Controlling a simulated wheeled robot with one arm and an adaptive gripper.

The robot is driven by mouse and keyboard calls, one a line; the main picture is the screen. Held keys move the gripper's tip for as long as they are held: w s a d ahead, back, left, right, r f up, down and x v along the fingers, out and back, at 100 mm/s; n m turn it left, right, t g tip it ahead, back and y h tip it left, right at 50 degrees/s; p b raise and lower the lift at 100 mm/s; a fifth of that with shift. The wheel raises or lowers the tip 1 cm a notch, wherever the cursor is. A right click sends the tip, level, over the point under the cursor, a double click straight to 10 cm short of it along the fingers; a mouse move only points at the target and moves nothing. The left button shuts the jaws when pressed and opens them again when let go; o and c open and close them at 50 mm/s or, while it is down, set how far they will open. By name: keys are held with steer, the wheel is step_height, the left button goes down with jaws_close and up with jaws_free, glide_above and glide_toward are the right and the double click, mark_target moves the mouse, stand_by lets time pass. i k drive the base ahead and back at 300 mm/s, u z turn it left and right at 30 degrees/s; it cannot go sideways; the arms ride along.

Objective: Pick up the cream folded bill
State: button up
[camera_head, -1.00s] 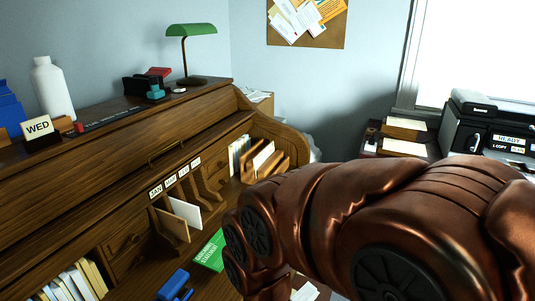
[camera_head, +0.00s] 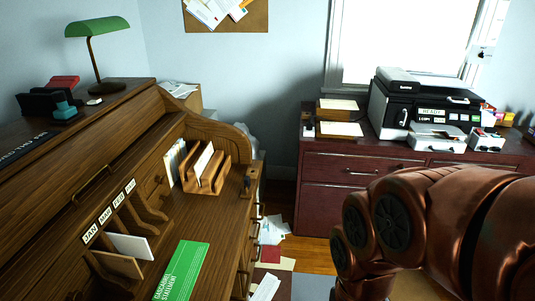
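I cannot tell for sure which paper is the cream folded bill. A pale envelope (camera_head: 130,246) stands in a wooden slot of the roll-top desk, below the month labels. Another cream paper (camera_head: 203,160) stands in a small wooden letter rack (camera_head: 213,182) farther back on the desk. Cream and white sheets (camera_head: 272,230) lie on the floor beyond the desk's right side. My copper-coloured arm fills the lower right, well to the right of the desk. My gripper is out of view.
A green printed booklet (camera_head: 183,270) lies on the desktop. A green lamp (camera_head: 97,27) stands on top of the desk. A dark red cabinet (camera_head: 335,166) holds a black printer (camera_head: 425,112) and paper trays (camera_head: 340,128).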

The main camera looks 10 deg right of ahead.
mark_target(202, 165)
steer(key=z, duration=0.4)
steer(key=i, duration=2.5)
steer(key=u, duration=3.3)
